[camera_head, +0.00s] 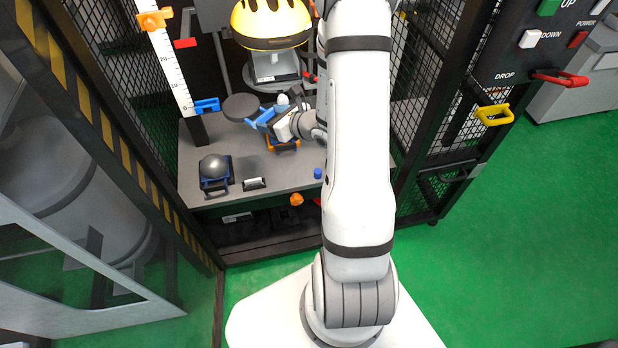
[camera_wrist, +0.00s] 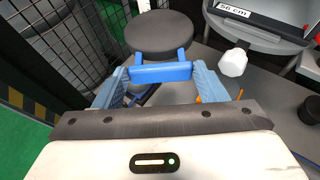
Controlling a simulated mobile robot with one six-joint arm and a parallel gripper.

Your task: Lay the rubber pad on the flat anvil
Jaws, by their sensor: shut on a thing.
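The rubber pad is a dark round disc (camera_head: 240,107) with a blue handle. In the wrist view the disc (camera_wrist: 160,33) lies beyond my fingertips and its blue grip bar (camera_wrist: 160,71) is between them. My gripper (camera_head: 265,120) is shut on this handle and holds the pad above the left back part of the grey table. The flat anvil is not clearly identifiable. An orange-edged piece (camera_head: 283,146) on the table sits partly hidden under my gripper, and I cannot tell if it is the anvil.
A grey dome in a blue cradle (camera_head: 213,167) stands front left, beside a small dark block (camera_head: 254,184). A white ruler post (camera_head: 168,62) and mesh walls flank the table.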

